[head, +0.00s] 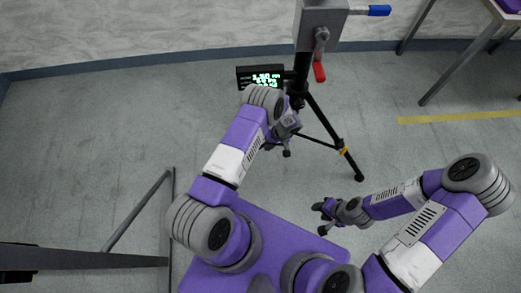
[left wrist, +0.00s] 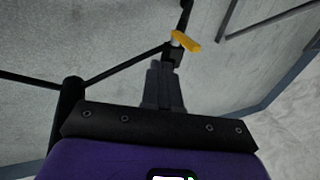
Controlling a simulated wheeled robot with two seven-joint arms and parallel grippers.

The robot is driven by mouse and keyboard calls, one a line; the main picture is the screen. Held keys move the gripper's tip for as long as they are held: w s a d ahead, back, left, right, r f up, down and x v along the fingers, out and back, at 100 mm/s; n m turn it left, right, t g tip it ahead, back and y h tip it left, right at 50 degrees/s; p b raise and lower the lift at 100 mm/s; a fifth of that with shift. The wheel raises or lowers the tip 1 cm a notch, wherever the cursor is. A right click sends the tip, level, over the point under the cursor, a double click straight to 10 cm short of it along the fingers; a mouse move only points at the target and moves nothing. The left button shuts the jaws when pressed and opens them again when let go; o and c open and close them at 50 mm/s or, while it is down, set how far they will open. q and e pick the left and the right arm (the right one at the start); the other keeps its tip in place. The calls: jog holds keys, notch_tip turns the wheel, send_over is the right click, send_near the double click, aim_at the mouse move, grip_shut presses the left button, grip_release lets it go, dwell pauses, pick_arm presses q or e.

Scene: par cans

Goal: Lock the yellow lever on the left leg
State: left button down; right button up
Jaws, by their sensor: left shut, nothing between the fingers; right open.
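A black tripod stand (head: 323,118) is in front of me in the head view. A yellow lever (head: 343,151) shows on its right leg there. My left arm covers the left leg area, so no lever shows on it. In the left wrist view a yellow lever (left wrist: 186,41) sits on a black leg just beyond the fingertips of my left gripper (left wrist: 168,66); I cannot tell whether they touch, or which leg it is. My left gripper also shows in the head view (head: 287,152), shut and empty by the stand. My right gripper (head: 319,208) is open and empty, low right of centre.
The stand carries a grey box (head: 320,24) with a blue handle (head: 379,10) and a red handle (head: 319,71). A black display (head: 247,72) with green digits is beside it. A table (head: 473,45) stands at upper right. A dark metal frame (head: 133,215) is at left. Floor between is clear.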

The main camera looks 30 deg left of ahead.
pick_arm(q)
jog(key=s+a+f+b, duration=0.3)
jog(key=a+f, duration=0.3)
jog(key=f, duration=0.2)
jog(key=shift+s+a+f, duration=0.15)
jog(key=shift+s+f, duration=0.05)
jog(key=shift+s, duration=0.2)
